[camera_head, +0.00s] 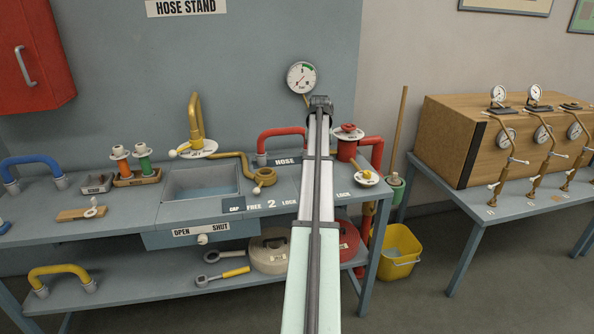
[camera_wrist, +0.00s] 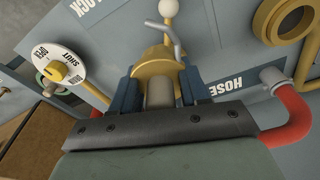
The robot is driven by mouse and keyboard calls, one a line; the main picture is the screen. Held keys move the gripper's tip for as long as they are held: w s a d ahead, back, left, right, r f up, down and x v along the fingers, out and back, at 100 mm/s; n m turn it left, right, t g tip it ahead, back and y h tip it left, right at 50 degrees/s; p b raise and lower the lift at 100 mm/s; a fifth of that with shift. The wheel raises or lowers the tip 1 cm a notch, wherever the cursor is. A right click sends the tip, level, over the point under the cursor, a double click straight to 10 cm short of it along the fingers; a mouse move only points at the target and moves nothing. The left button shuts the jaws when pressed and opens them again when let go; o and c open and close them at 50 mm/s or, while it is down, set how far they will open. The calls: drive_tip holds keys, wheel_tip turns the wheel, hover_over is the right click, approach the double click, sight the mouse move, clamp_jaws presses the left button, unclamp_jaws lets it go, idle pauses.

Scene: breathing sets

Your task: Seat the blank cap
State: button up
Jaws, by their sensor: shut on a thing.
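My gripper (camera_wrist: 158,92) is shut in the wrist view. Its two dark blue fingers close on the grey grip of a brass-coloured round piece (camera_wrist: 157,55), which looks like the blank cap. A silver lever with a white ball (camera_wrist: 168,8) stands just beyond it. I cannot tell whether the cap touches a seat beneath it. In the head view my own arm hides the gripper, the cap and the bench spot below them. A round OPEN/SHUT dial (camera_wrist: 57,72) with a yellow handle is to the left of the gripper; it also shows in the head view (camera_head: 367,178).
A red hose (camera_wrist: 292,115) with a grey end lies close on the gripper's right. A brass ring coupling (camera_wrist: 285,20) is at upper right; it also shows in the head view (camera_head: 265,177). A gauge (camera_head: 301,78) and red standpipe (camera_head: 347,145) rise behind the arm.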

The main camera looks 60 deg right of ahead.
drive_tip(key=w+d+r, duration=0.2)
drive_tip(key=w+d, duration=0.1)
drive_tip(key=d, duration=0.2)
drive_tip(key=shift+w+d, duration=0.25)
drive_tip(key=shift+d, duration=0.1)
drive_tip(key=shift+f, duration=0.15)
drive_tip(key=shift+f, duration=2.8)
drive_tip(key=shift+f, duration=1)
drive_tip(key=o, duration=1.3)
drive_tip(key=shift+a, duration=0.1)
drive_tip(key=shift+c, duration=0.2)
